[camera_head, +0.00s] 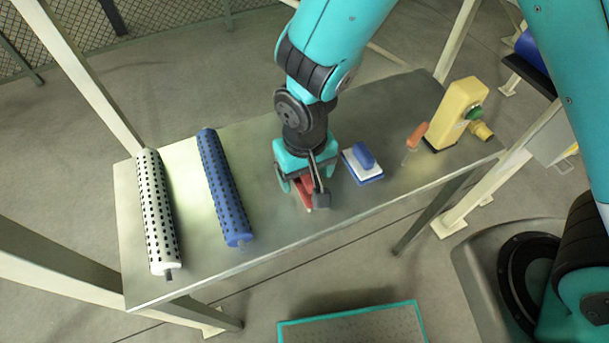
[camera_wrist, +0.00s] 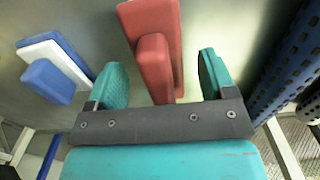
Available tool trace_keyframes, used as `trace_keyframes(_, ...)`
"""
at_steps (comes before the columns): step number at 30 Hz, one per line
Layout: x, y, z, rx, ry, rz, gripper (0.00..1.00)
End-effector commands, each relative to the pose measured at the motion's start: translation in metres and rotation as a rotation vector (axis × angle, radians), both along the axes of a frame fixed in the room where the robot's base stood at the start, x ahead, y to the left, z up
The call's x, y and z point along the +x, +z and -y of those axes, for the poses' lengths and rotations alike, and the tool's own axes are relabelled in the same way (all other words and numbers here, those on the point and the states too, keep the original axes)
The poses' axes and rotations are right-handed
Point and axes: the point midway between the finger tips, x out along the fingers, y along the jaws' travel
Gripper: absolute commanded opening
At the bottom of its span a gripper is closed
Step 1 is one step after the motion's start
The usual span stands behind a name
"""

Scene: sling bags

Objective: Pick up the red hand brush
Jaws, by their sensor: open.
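The red hand brush (camera_head: 307,188) lies on the metal table (camera_head: 262,140), mostly hidden under my gripper (camera_head: 302,184) in the head view. In the wrist view the red brush (camera_wrist: 155,66) shows a flat block with a raised handle. My gripper's teal fingers (camera_wrist: 162,78) are open, one on each side of the handle's near end. Gaps show between the handle and both fingers, the left one small in the picture. How far the fingertips are above the table is hard to tell.
A blue and white brush (camera_head: 363,168) lies close to the right of my gripper. A blue roller (camera_head: 222,185) and a white roller (camera_head: 156,205) lie left. An orange-handled tool (camera_head: 417,133) and a yellow device (camera_head: 455,112) are at the right end. Bare table separates the blue roller and gripper.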

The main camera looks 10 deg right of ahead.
Motion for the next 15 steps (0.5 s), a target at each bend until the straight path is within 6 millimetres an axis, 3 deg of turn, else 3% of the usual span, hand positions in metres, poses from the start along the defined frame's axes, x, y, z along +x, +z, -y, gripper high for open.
trace_keyframes(4, 0.0, -0.017, 0.0, 0.0, 0.0, 0.0, 0.77)
trace_keyframes(12, 0.0, -0.02, -0.001, 0.002, 0.0, 0.002, 0.77)
trace_keyframes(15, 0.0, -0.02, 0.0, 0.001, 0.0, 0.001, 0.54)
